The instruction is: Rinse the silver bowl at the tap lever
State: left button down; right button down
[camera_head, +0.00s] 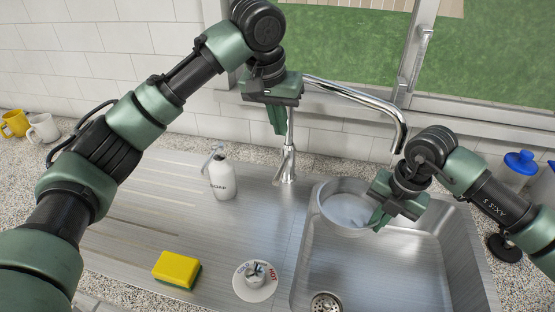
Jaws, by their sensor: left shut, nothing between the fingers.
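The silver bowl (333,217) is held in the sink, below and left of the tap spout's end. Its inside looks pale grey; I cannot tell whether it holds water. My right gripper (379,217) is at the bowl's right rim and looks shut on it. The chrome tap (289,160) stands behind the sink, and no water stream shows at its spout. A round plate marked COLD and HOT with a small lever (255,275) is on the counter left of the sink. My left gripper (277,122) is shut and empty near the tap's upper column, far from the lever.
A white soap bottle (222,180) stands left of the tap. A yellow and green sponge (176,269) lies on the drainboard. Yellow and white mugs (43,129) are at the far left. Blue-lidded containers (518,165) stand at the right. The sink drain (325,303) is clear.

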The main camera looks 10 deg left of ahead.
pick_arm(q)
notch_tip(320, 180, up, 3)
jog(key=s+a+n+g, duration=0.1)
jog(key=a, duration=0.1)
send_over(279, 170)
jog(key=f, duration=1.1)
jog(key=shift+s+a+f, duration=0.25)
jog(key=shift+s+f, duration=0.05)
jog(key=shift+f, duration=0.1)
jog(key=shift+s+d+f, duration=0.15)
jog(key=shift+f, duration=0.5)
